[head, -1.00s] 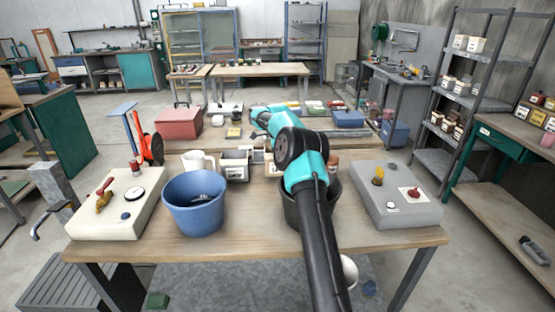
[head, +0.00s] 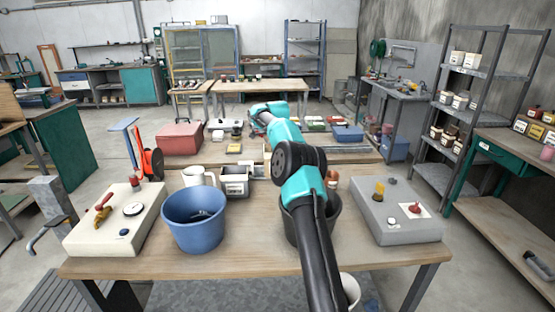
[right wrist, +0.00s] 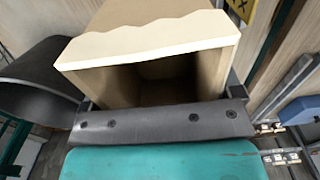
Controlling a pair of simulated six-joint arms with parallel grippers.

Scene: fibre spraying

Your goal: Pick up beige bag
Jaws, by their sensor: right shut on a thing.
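The beige bag (right wrist: 150,45) fills the upper middle of the right wrist view. It has an open, wavy-edged mouth facing the camera and a dark inside. My right gripper (right wrist: 163,98) has a finger at each side of the bag and is shut on it. In the head view my right arm reaches forward over the table, and its own links hide the gripper and most or all of the bag. My left gripper is in neither view.
On the wooden table (head: 255,258) stand a blue bucket (head: 194,222), a black bucket (head: 334,228) partly behind my arm, a white mug (head: 194,176), a cream panel (head: 85,236) and a grey panel (head: 400,225). A red box (head: 179,137) stands farther back.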

